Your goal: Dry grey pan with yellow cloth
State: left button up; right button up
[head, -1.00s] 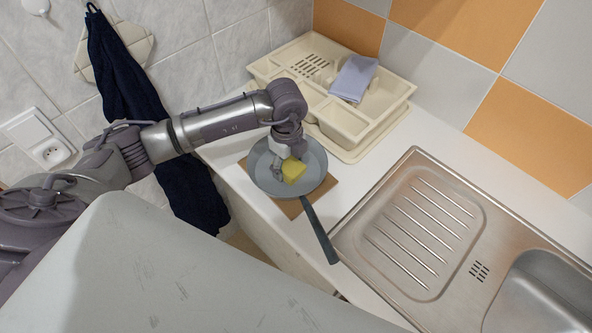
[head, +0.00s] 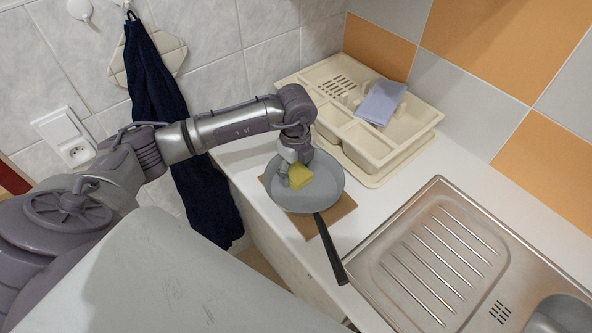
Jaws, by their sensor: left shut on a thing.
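A grey pan (head: 318,194) rests on a brown square mat (head: 341,211) on the white counter, its dark handle (head: 331,250) pointing toward the front. A yellow cloth (head: 300,177) lies at the pan's inner surface, left of its middle. My left gripper (head: 293,176) reaches down over the pan and is shut on the yellow cloth. The fingertips are partly hidden by the cloth. My right gripper is not in view.
A cream dish rack (head: 366,151) with a folded lilac cloth (head: 381,102) stands behind the pan. A steel sink with a ribbed drainer (head: 436,262) lies to the right. A dark blue towel (head: 190,176) hangs on the wall at left.

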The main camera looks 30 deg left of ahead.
pick_arm(q)
notch_tip(320, 180, up, 12)
jog(key=p, duration=0.8)
jog(key=shift+r, duration=0.15)
dwell(0.4)
